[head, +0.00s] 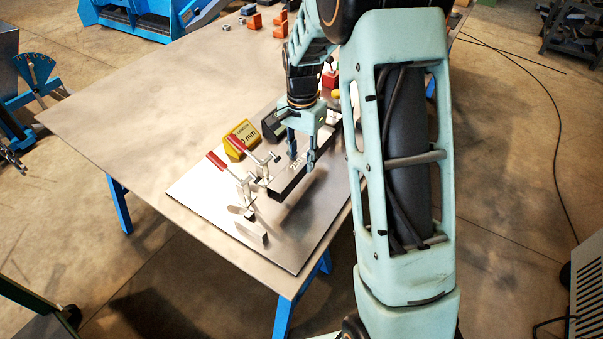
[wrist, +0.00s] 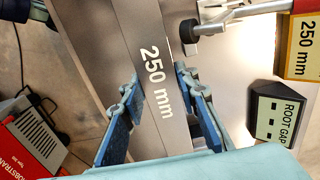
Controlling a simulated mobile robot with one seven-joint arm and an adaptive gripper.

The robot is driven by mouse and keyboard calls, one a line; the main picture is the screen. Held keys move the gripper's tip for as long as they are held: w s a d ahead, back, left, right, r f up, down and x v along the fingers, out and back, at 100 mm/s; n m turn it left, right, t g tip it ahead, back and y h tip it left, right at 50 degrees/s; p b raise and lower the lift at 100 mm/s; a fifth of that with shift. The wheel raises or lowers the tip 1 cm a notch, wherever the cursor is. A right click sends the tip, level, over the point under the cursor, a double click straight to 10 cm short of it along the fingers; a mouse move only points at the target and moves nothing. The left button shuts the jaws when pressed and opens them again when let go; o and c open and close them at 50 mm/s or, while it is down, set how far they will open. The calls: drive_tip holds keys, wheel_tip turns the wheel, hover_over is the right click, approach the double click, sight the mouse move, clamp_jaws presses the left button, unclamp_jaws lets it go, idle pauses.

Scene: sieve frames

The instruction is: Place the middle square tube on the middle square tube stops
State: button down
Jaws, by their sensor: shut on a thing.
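The square tube (head: 291,180) is a grey bar with a dark side, marked "250 mm" on its top. It lies over the metal fixture plate (head: 290,235). My gripper (head: 302,158) points down and is shut on the tube, one blue finger on each side. In the wrist view the tube (wrist: 136,50) runs between the fingers of my gripper (wrist: 163,108). Upright metal stops (head: 250,230) stand on the plate in front of the tube's near end. I cannot tell whether the tube touches the plate or any stops beneath it; my fingers and arm hide part of it.
Toggle clamps with red handles (head: 217,161) stand just left of the tube; one clamp (wrist: 210,25) is close to it in the wrist view. A yellow block (head: 242,138) and a black "ROOT GAP" block (wrist: 280,113) lie nearby. The table's left side (head: 130,125) is clear.

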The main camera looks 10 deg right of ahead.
sight(302, 182)
drive_tip(key=shift+f, duration=2.7)
drive_tip(key=shift+f, duration=0.1)
drive_tip(key=c, duration=2)
unclamp_jaws()
drive_tip(key=shift+f, duration=0.15)
drive_tip(key=shift+o, duration=1.2)
drive_tip(key=shift+r, duration=0.35)
wheel_tip(302, 182, up, 12)
drive_tip(key=shift+f, duration=0.1)
